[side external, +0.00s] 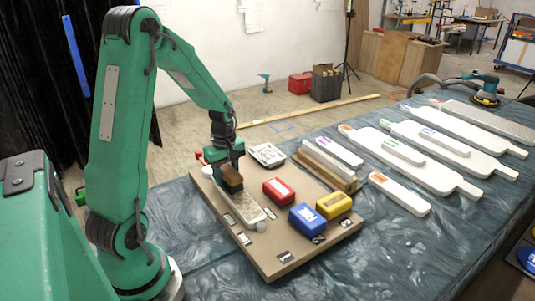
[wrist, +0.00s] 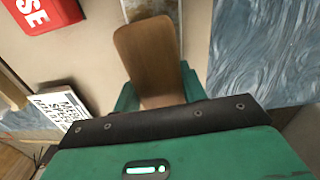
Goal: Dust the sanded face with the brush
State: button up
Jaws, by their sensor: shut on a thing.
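My gripper (side external: 224,160) is shut on a brown wooden-handled brush (side external: 230,179), held over the left part of the brown board. In the wrist view the brush (wrist: 150,55) stands out between the green fingers of my gripper (wrist: 158,94); its bristles are hidden. Below and beside it lies a long pale piece with a speckled grey face (side external: 241,208). I cannot tell whether the brush touches it. Long white boards (side external: 397,159) lie on the right; which face is the sanded one is not clear.
The brown board (side external: 275,250) also carries a red block (side external: 279,191), a blue block (side external: 307,219), a yellow block (side external: 334,205) and a white printed tray (side external: 267,155). A sander (side external: 485,89) stands at the back right. The blue-grey cloth (side external: 385,250) is clear in front.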

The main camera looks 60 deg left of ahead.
aim_at(256, 218)
jog(key=shift+a, duration=0.5)
jog(key=shift+s+d, duration=0.2)
jog(key=shift+d, duration=8.6)
jog(key=shift+d+r, duration=0.1)
jog(key=shift+d, duration=0.15)
notch_tip(256, 218, up, 8)
jog(key=shift+a, duration=0.1)
